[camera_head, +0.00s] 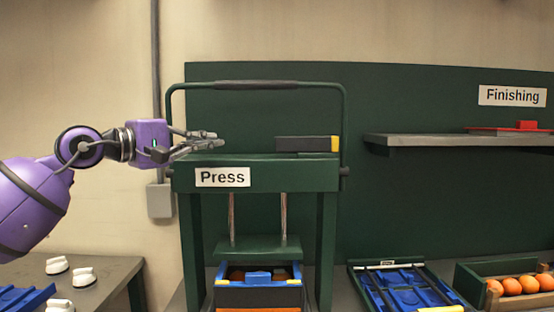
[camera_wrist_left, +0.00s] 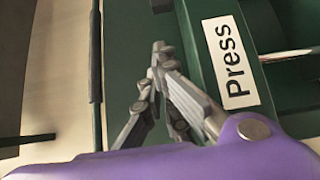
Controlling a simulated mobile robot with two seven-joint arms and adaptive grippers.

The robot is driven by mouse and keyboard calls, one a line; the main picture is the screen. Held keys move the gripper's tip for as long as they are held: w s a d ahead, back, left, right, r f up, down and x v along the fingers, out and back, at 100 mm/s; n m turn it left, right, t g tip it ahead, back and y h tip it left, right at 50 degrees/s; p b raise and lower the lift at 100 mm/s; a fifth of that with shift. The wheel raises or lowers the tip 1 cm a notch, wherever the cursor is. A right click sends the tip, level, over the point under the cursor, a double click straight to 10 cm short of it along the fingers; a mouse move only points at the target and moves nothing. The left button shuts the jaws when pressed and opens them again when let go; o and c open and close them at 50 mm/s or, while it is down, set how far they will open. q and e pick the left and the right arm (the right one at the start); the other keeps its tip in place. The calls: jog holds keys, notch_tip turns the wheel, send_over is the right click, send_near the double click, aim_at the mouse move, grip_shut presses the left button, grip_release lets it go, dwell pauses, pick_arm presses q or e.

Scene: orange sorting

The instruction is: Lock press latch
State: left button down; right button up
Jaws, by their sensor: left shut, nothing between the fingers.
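The green press (camera_head: 256,179) stands in the middle of the head view, with a "Press" label on its top beam. A dark block with a yellow end, which looks like the latch (camera_head: 305,144), lies on the right part of the beam's top. My left gripper (camera_head: 221,140) is shut and empty, just above the left part of the beam and left of the block, pointing right. In the left wrist view its fingers (camera_wrist_left: 159,46) are together beside the press beam (camera_wrist_left: 192,50). The block does not clearly show there. My right gripper is not in view.
A dark handle bar (camera_head: 255,85) arches over the beam. A blue crate (camera_head: 258,278) stands under the press plate. A shelf (camera_head: 455,140) is at the right; oranges in a wooden crate (camera_head: 517,299) and a blue folded crate (camera_head: 400,288) are below.

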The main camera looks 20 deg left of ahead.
pick_arm(q)
jog(key=p+x, duration=0.1)
jog(key=x, duration=0.1)
jog(key=p+x, duration=0.1)
jog(key=x, duration=0.5)
jog(key=shift+w+d+r+p, duration=0.15)
jog(key=shift+w+r+p, duration=0.1)
jog(key=shift+p, duration=0.15)
jog(key=d, duration=0.1)
jog(key=w+d, duration=0.1)
jog(key=d+p, duration=0.1)
jog(key=shift+w+f, duration=0.1)
jog(key=shift+w, duration=0.15)
jog(key=shift+w+d+f, duration=0.1)
jog(key=shift+d, duration=0.45)
jog(key=shift+w+f, duration=0.1)
jog(key=shift+f, duration=0.05)
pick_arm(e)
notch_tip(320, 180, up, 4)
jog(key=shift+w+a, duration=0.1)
